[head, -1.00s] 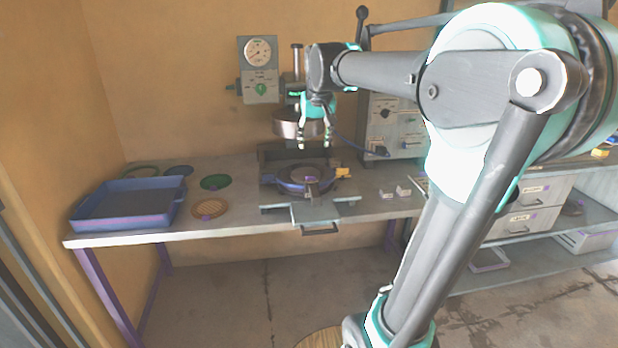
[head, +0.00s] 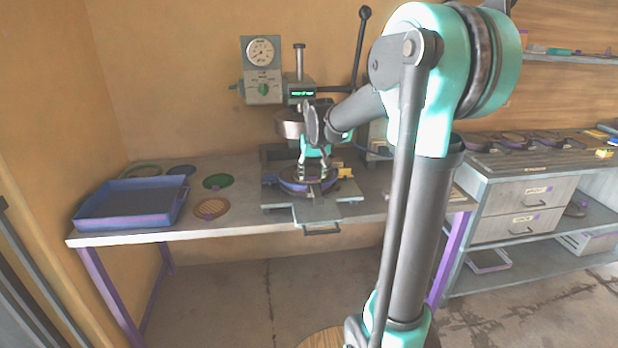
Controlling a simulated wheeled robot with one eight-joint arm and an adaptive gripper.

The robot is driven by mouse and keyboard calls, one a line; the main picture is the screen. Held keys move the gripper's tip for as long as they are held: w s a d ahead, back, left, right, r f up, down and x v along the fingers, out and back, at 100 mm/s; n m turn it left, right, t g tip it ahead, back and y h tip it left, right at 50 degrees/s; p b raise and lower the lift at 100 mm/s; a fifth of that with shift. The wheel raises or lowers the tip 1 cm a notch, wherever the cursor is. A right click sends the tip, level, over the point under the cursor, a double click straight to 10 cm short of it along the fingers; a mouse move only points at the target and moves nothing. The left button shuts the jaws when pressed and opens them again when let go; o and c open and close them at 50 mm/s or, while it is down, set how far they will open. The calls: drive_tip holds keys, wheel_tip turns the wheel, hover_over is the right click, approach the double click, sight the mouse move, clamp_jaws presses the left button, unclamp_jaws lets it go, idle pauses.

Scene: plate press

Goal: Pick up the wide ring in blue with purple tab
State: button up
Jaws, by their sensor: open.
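A blue ring (head: 292,187) lies on the press's lower plate, under the press head. A small tab shows at its front in the earlier view; its colour is hard to tell. My gripper (head: 314,179) is open and points down at the ring, with its fingertips over the ring's front middle. The fingers and wrist hide part of the ring. I cannot tell whether the fingertips touch it.
The press (head: 302,92) stands behind, its round head (head: 288,122) close to my wrist. A blue tray (head: 125,205), green disc (head: 217,181) and tan disc (head: 211,208) lie left. More rings (head: 512,141) sit on the right bench. Table is clear between the discs and press.

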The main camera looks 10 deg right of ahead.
drive_tip(key=shift+x, duration=0.9)
clamp_jaws()
